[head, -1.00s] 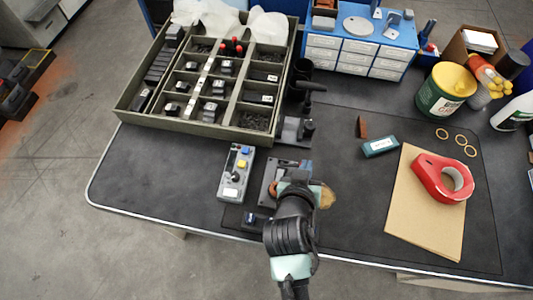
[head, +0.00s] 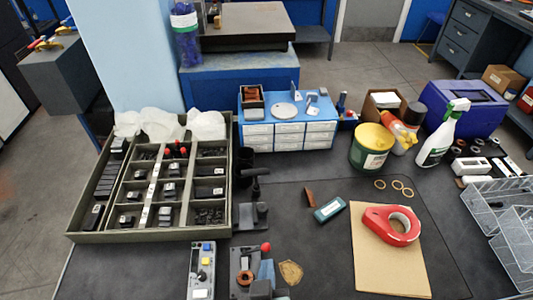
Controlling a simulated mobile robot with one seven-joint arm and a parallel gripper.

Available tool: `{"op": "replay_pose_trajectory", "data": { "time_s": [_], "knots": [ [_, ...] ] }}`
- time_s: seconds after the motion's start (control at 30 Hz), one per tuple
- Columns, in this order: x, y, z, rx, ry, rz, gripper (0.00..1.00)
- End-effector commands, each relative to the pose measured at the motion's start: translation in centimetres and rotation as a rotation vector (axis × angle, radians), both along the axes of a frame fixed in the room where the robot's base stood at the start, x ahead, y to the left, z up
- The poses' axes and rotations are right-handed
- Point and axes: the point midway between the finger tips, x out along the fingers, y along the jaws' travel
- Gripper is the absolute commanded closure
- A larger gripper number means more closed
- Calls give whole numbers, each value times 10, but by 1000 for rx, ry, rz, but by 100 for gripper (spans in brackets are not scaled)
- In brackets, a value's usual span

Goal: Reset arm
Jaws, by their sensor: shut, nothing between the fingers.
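My gripper is not in view, and no part of my arm shows clearly. A small dark fixture (head: 242,262) stands at the bottom edge, partly cut off. It has a red ball knob (head: 266,247), a copper-coloured ring (head: 244,278) and a blue-grey part (head: 266,270). A tan scrap (head: 290,272) lies just right of it. A grey control box (head: 201,270) with blue and yellow buttons lies to its left.
A compartment tray (head: 72,229) with dark parts fills the bench's left. A blue drawer unit (head: 289,133) stands behind. A red tape dispenser (head: 391,225) lies on brown card (head: 388,270). A green-yellow tub (head: 371,147), a spray bottle (head: 438,134) and clear bins (head: 510,235) stand right.

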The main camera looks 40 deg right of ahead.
Motion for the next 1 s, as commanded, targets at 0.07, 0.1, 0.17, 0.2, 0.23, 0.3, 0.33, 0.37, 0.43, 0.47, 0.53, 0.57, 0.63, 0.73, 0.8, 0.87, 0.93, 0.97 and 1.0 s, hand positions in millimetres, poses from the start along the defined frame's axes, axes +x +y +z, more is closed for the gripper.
{"op": "replay_pose_trajectory", "data": {
  "time_s": [0.07,0.1,0.17,0.2,0.23,0.3,0.33,0.37,0.43,0.47,0.53,0.57,0.63,0.73,0.8,0.87,0.93,0.97,1.0],
  "knots": [
    [-3,2,3,-1,-1,0,100],
    [-4,3,4,0,0,0,100],
    [-5,4,5,0,0,0,100],
    [-5,4,5,0,0,0,100],
    [-5,4,5,0,0,0,100],
    [-5,4,5,0,0,0,100],
    [-5,4,5,0,0,0,100],
    [-5,4,5,0,0,0,100],
    [-5,4,5,0,0,0,100],
    [-5,4,5,-1,-1,0,100],
    [-5,4,5,0,0,0,100],
    [-5,4,5,-1,-1,0,100],
    [-5,4,5,-1,-1,0,100],
    [-4,4,5,0,-3,1,100],
    [6,6,15,-2,-31,14,100],
    [21,9,31,-6,-75,37,100],
    [46,15,61,-13,-157,78,100],
    [58,19,77,-17,-198,99,100],
    [74,25,101,-23,-259,129,100]
  ]
}}
